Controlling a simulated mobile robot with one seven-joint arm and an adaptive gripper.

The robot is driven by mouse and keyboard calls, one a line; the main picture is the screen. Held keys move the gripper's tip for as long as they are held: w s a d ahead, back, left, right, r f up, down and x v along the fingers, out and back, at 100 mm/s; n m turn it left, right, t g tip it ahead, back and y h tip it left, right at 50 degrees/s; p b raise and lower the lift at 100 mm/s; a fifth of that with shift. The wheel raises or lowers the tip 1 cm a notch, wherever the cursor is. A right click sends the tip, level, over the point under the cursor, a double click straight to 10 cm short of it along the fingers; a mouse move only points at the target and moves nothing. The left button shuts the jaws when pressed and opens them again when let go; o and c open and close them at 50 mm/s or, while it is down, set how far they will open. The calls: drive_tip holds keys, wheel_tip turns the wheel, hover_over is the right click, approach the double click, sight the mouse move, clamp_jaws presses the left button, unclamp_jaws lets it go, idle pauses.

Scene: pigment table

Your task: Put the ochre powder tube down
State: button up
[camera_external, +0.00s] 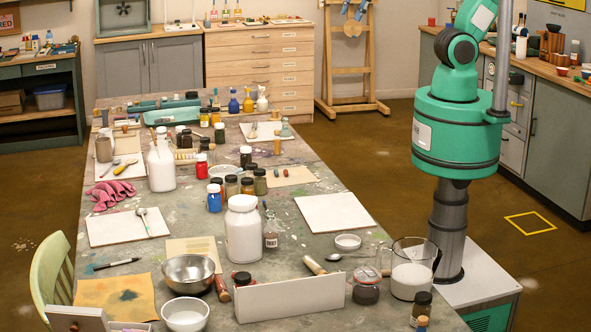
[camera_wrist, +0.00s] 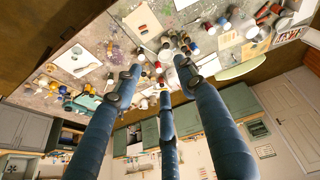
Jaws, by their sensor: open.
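A small upright ochre-brown tube (camera_external: 277,146), which looks like the ochre powder tube, stands on the paint-stained table (camera_external: 300,168) in the external view. It is near the white tile with a spatula. In the wrist view my gripper (camera_wrist: 157,72) has its dark blue fingers spread, with nothing clearly held between them. The table lies beyond the fingertips, seen from a tilted angle. I cannot pick out the tube for sure among the small items there. My gripper is outside the external view, above its upper edge.
A large white jar (camera_external: 243,230), a glass beaker (camera_external: 412,272), a steel bowl (camera_external: 188,272) and several small jars crowd the table. A white tile (camera_external: 334,212) at the right is bare. A low white panel (camera_external: 290,297) stands near the front.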

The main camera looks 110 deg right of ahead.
drive_tip(key=s+a+r+m+t, duration=0.1)
drive_tip(key=s+a+m, duration=0.1)
drive_tip(key=s, duration=0.5)
drive_tip(key=shift+s+a+m, duration=0.3)
drive_tip(key=shift+s+a, duration=0.1)
drive_tip(key=shift+a, duration=0.45)
wheel_tip(320, 180, down, 7)
drive_tip(key=b, duration=0.7)
drive_tip(key=shift+r, duration=0.15)
